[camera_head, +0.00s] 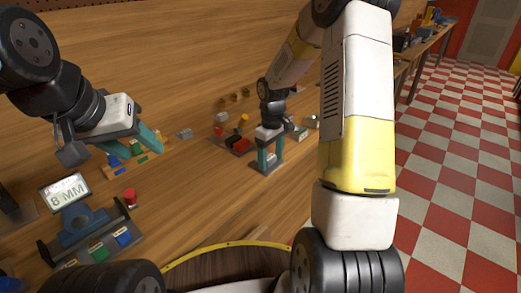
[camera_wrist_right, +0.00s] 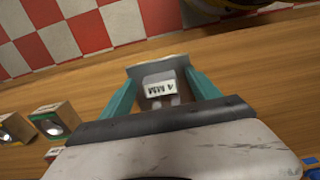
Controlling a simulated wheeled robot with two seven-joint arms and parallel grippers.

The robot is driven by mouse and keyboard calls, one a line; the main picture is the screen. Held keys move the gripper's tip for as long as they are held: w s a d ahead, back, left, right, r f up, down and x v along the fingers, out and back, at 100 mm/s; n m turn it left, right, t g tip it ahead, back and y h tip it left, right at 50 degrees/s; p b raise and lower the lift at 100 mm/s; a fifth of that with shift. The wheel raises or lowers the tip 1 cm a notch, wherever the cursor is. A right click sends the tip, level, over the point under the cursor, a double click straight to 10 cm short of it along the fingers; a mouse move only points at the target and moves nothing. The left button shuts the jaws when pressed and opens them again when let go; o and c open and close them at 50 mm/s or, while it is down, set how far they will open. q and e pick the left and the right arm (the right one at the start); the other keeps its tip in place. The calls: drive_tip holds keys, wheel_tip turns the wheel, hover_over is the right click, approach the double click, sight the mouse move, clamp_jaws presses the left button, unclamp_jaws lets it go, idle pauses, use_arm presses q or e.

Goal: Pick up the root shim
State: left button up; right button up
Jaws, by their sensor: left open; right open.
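A small pale block with a "4 MM" label (camera_wrist_right: 159,88) shows in the right wrist view; I take it as the root shim, though no label names it so. It sits between the teal fingers of my right gripper (camera_wrist_right: 162,78), which is open around it; I cannot tell whether the fingers touch it. In the head view my right gripper (camera_head: 271,165) points down at the wooden table with its fingers apart, and the block cannot be made out clearly. My left gripper (camera_head: 150,143) is open and empty, above the left part of the table.
An "8 MM" sign (camera_head: 65,192) stands at the left, behind a dark tray (camera_head: 48,254) holding coloured blocks. A red cylinder (camera_head: 130,197) stands beside it. Red and dark parts (camera_head: 238,144) lie left of my right gripper. Boxes with round silver parts (camera_wrist_right: 56,121) are nearby.

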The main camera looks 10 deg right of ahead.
drive_tip(key=c, duration=1.4)
drive_tip(key=shift+c, duration=0.2)
drive_tip(key=shift+r, duration=0.15)
